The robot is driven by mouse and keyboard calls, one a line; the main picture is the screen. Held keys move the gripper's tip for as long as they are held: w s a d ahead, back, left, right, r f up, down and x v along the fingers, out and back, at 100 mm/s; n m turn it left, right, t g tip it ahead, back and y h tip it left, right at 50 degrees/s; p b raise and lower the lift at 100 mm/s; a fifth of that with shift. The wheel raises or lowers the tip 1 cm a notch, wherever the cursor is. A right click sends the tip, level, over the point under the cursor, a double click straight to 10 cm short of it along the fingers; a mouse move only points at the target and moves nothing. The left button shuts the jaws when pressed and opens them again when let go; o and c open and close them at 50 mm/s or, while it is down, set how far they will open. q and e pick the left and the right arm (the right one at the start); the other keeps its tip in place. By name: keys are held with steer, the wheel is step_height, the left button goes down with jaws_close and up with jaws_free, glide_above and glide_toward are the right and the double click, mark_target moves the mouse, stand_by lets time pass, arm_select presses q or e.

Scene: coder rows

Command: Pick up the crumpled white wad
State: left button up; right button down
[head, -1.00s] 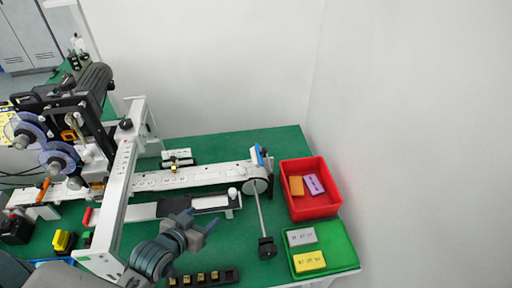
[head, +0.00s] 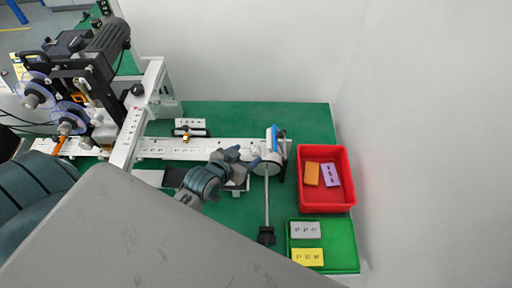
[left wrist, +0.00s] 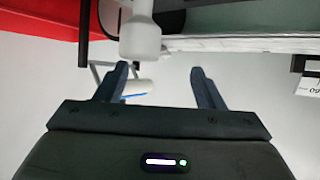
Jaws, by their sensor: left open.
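I cannot make out a crumpled white wad for certain in either view. My left gripper (head: 244,160) is open over the right end of the white conveyor rail (head: 218,148), close to the round white end piece and the upright blue part (head: 274,138). In the left wrist view my left gripper (left wrist: 160,70) has its two fingers apart, with nothing held between them. A smooth white rounded piece (left wrist: 140,40) hangs above the left finger, and a small white piece with a blue edge (left wrist: 137,87) shows between the fingers. My right gripper is not seen.
A red bin (head: 326,203) with an orange and a purple block stands at the right. A green tray (head: 343,240) holds a grey and a yellow block. A black machine with reels (head: 85,75) stands left. A grey surface hides the table's front left.

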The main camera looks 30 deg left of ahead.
mark_target(252, 152)
arm_select(q)
steer(key=p+x, duration=0.1)
steer(key=x, duration=0.2)
steer(key=shift+w+d, duration=0.1)
steer(key=shift+d, duration=0.05)
steer(key=shift+w+f, duration=0.2)
steer(key=shift+f, duration=0.15)
steer(key=c, duration=1)
steer(key=shift+c, duration=0.3)
